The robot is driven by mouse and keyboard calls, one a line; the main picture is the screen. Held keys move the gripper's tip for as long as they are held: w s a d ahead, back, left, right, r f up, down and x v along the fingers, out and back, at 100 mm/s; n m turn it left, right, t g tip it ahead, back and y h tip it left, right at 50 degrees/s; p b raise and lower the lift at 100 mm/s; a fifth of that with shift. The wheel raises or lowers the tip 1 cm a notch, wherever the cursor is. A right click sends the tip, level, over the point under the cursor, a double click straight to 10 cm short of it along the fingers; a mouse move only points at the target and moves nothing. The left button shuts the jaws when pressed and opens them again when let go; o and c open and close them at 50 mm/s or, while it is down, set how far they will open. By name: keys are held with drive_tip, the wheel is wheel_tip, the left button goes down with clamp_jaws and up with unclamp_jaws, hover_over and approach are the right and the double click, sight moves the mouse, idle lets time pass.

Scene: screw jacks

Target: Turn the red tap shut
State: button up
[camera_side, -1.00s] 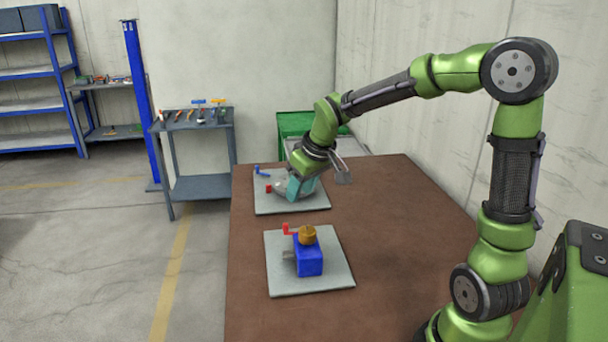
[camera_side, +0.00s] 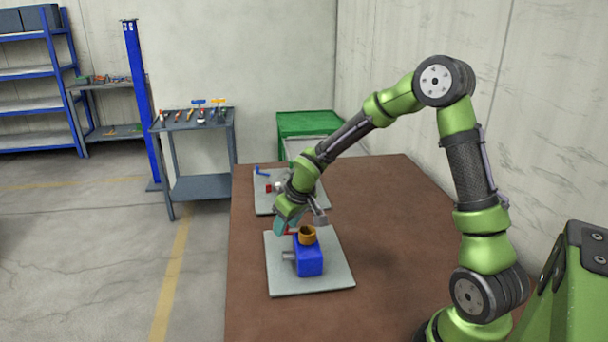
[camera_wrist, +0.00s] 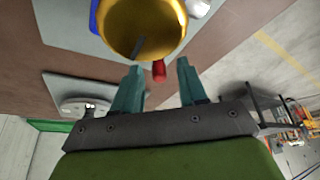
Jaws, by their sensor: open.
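A red handle (camera_side: 291,233) shows beside an orange-brass cup-shaped part (camera_side: 307,235) on a blue block (camera_side: 309,259), which stands on the nearer grey plate (camera_side: 335,278). My gripper (camera_side: 281,227) is just behind and left of the brass part, pointing down, and partly covers the red handle. In the wrist view the red handle's end (camera_wrist: 158,71) appears between the two teal fingertips (camera_wrist: 158,72), with a gap on each side. The fingers are open and nothing is held. The brass part (camera_wrist: 140,22) fills the top of that view.
A second grey plate (camera_side: 263,207) behind carries a blue lever (camera_side: 261,171) and a small red piece (camera_side: 268,188); my arm hides part of it. A green bin (camera_side: 305,122) stands at the back. The brown table (camera_side: 400,230) is clear to the right.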

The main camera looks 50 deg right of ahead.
drive_tip(key=shift+c, duration=0.4)
clamp_jaws()
drive_tip(key=shift+s+a+n+y, duration=0.2)
drive_tip(key=shift+n+y, duration=0.1)
drive_tip(key=shift+n, duration=0.5)
drive_tip(key=shift+o, duration=0.4)
unclamp_jaws()
drive_tip(key=shift+r, duration=0.1)
